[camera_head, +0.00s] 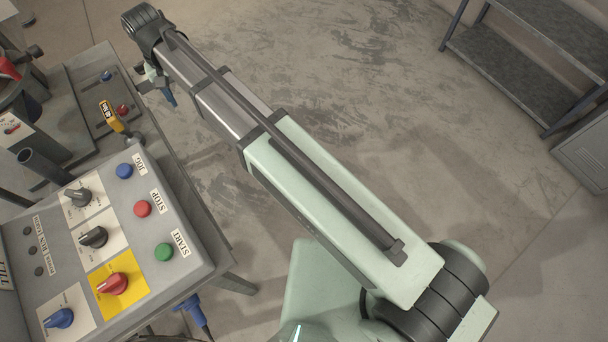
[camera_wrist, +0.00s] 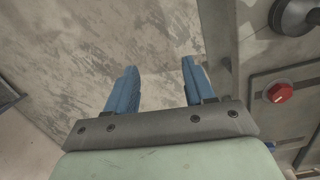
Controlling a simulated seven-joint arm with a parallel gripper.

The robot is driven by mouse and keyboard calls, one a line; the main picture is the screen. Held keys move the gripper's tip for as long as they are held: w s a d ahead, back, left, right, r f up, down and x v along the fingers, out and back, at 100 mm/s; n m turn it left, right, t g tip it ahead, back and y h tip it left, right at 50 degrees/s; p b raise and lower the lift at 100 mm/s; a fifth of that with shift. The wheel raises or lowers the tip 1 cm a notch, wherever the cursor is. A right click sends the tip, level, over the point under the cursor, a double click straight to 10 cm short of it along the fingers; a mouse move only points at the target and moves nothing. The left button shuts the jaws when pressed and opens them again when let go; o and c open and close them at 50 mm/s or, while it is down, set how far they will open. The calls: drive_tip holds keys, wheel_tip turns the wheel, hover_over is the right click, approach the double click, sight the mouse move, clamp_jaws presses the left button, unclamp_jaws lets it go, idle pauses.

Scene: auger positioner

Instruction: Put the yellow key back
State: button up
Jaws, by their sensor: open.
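A yellow tag-like piece with dark markings (camera_head: 111,117), which looks like the yellow key, is on the grey machine at the left of the head view, beside a small red button. I cannot tell whether it sits in a slot or lies loose. It does not show in the wrist view. My gripper (camera_head: 167,95) is to the right of and above it in the head view, beyond the machine's edge and partly hidden by my arm. In the wrist view my gripper (camera_wrist: 158,85) has two blue fingers spread apart with only floor showing between them.
A control box (camera_head: 190,262) with JOG, STOP and START buttons and several knobs stands at lower left. The wrist view shows a red button (camera_wrist: 278,92) and a round grey knob (camera_wrist: 293,15) right of the fingers. Shelving (camera_head: 520,60) stands at upper right. The floor between is clear.

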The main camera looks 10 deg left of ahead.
drive_tip(key=w+d+f+m+g, duration=0.1)
drive_tip(key=w+d+f+m, duration=0.1)
drive_tip(key=d+f, duration=1.3)
drive_tip(key=w+d+f+m+g, duration=0.1)
drive_tip(key=w+d+f+g, duration=0.1)
drive_tip(key=d+f, duration=1.35)
drive_tip(key=s+d+f+m, duration=0.1)
drive_tip(key=s+d+f, duration=0.2)
drive_tip(key=d, duration=0.3)
drive_tip(key=s+d+f+m+g, duration=0.1)
drive_tip(key=s+d+f, duration=0.1)
drive_tip(key=s+d, duration=0.25)
drive_tip(key=s+d+f, duration=0.3)
drive_tip(key=d, duration=0.4)
drive_tip(key=s+d+f+m+g, duration=0.1)
drive_tip(key=s+d+f, duration=0.1)
drive_tip(key=s+d, duration=0.2)
drive_tip(key=s+d+f+m+g+y, duration=0.1)
drive_tip(key=s+d+f, duration=0.2)
drive_tip(key=s, duration=0.7)
drive_tip(key=shift+s+d+f, duration=0.2)
drive_tip(key=shift+d, duration=0.6)
